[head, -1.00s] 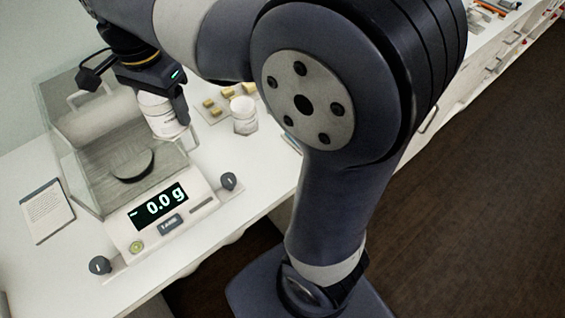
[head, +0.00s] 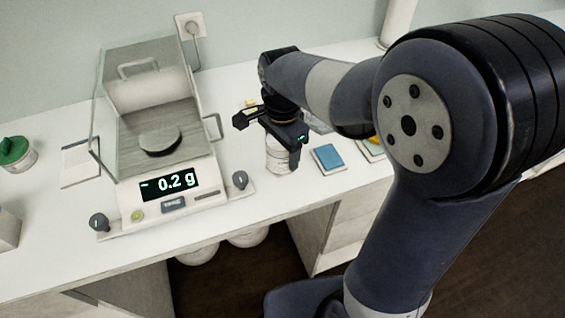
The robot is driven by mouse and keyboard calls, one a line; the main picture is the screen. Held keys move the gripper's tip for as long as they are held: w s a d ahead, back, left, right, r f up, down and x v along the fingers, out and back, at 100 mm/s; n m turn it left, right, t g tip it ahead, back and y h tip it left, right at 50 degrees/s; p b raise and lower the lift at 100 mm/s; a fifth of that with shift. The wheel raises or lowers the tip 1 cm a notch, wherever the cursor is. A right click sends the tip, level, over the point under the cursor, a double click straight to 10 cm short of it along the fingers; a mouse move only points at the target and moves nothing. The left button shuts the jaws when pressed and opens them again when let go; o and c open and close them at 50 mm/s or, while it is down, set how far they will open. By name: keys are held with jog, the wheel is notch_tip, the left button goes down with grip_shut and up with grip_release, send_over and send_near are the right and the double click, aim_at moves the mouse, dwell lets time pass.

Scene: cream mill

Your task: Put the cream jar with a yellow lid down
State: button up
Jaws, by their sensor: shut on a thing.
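My gripper (head: 283,147) is shut on a white cream jar (head: 278,162) and holds it upright over the counter (head: 235,222), to the right of the balance. One finger shows along the jar's right side. The gripper covers the jar's top, so I cannot see the lid's colour. The jar's base is at or just above the counter; I cannot tell whether it touches.
A blue pad (head: 328,158) lies right of the jar. A green-lidded jar (head: 15,153) stands far left. A paper card (head: 78,165) lies left of the balance. The counter's front right of the balance is clear.

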aim_at(282, 162)
jog(key=shift+f, duration=2.15)
jog(key=shift+f, duration=0.2)
jog(key=o, duration=1.1)
jog(key=shift+r, duration=0.1)
notch_tip(282, 162, up, 12)
jog(key=shift+r, duration=0.15)
jog(key=shift+o, duration=0.4)
